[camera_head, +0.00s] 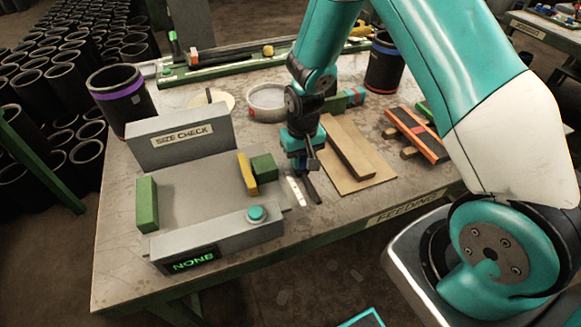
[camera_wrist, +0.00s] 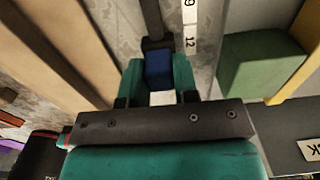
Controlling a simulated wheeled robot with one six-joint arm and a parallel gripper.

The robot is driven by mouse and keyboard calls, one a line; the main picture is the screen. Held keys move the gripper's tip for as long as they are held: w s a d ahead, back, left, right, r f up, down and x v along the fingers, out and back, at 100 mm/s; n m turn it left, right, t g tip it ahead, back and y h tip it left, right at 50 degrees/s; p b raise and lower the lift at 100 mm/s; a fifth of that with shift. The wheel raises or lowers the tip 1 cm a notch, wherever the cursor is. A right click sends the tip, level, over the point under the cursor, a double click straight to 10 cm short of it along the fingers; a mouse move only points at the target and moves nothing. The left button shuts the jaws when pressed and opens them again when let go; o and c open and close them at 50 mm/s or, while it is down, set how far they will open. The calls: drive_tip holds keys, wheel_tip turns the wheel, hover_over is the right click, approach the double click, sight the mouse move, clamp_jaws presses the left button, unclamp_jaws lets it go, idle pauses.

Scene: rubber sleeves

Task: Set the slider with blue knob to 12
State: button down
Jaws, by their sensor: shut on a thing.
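The slider is a dark rail (camera_head: 312,189) beside a white scale strip (camera_head: 296,191) at the table's front, right of the size check fixture. In the wrist view the scale (camera_wrist: 190,25) shows a 9 and a 12. The blue knob (camera_wrist: 158,68) sits between the two teal fingers of my gripper (camera_wrist: 159,80), which is shut on it. The knob is a little below the 12 mark in this view; its exact reading is partly hidden by the fingers. In the head view my gripper (camera_head: 303,158) points down over the rail and hides the knob.
The size check fixture (camera_head: 185,190) with green and yellow blocks stands close left of the slider; its display reads NONE. A board (camera_head: 352,160) with a wooden strip lies close right.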

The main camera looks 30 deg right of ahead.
drive_tip(key=shift+w+d+r, duration=0.1)
drive_tip(key=shift+w, duration=0.2)
drive_tip(key=c, duration=1)
unclamp_jaws()
drive_tip(key=shift+w, duration=0.1)
drive_tip(key=shift+o, duration=0.6)
wheel_tip(320, 180, up, 17)
drive_tip(key=shift+r+b, duration=0.15)
drive_tip(key=shift+b, duration=0.3)
